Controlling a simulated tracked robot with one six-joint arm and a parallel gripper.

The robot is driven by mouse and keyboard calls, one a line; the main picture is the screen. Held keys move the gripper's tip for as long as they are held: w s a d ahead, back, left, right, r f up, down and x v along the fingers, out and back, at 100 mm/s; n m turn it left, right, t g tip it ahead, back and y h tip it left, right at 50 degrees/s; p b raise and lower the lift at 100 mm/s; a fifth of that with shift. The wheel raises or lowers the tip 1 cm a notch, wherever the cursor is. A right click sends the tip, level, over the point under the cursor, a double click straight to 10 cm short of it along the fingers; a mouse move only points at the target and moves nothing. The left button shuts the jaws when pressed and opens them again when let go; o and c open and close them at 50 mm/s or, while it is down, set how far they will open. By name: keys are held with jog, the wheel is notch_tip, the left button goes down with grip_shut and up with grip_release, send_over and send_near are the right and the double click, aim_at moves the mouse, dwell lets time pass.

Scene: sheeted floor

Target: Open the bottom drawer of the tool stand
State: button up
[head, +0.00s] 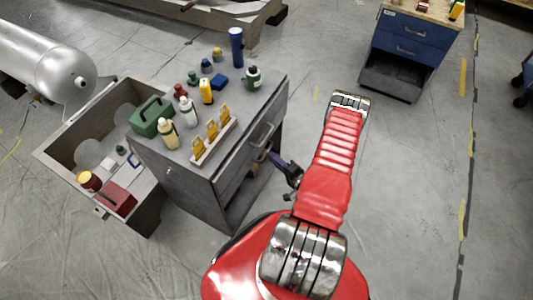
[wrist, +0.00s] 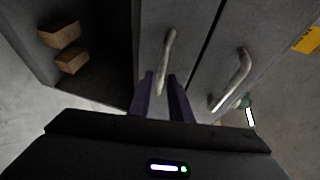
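The grey tool stand (head: 190,190) stands left of my arm, its drawer fronts facing right. The upper drawer's handle (head: 262,136) shows in the head view and again at the right in the wrist view (wrist: 232,80). The bottom drawer (wrist: 150,22) looks shut, beside the open shelf space in the wrist view. Its handle (wrist: 168,58) reaches down between the two dark fingers of my gripper (wrist: 161,84). The fingers are apart, one on each side of the handle, with gaps visible. In the head view my gripper (head: 275,160) is partly hidden against the stand.
Bottles, a green toolbox (head: 152,116) and yellow-handled tools cover the stand's top. A large open grey box (head: 60,150) adjoins its left. Two wooden blocks (wrist: 66,48) lie in the shelf space. A blue cabinet (head: 412,42) stands at back right. Floor right of my arm is clear.

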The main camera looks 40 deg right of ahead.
jog(key=shift+w+d+f, duration=0.1)
jog(key=shift+w+f, duration=0.15)
jog(key=shift+w, duration=0.95)
jog(key=shift+w+f, duration=0.2)
jog(key=shift+w, duration=1)
jog(key=shift+c, duration=0.5)
grip_shut()
jog(key=shift+a+f, duration=0.1)
jog(key=shift+a, duration=0.15)
jog(key=shift+s+d, duration=0.15)
jog(key=shift+d, duration=0.05)
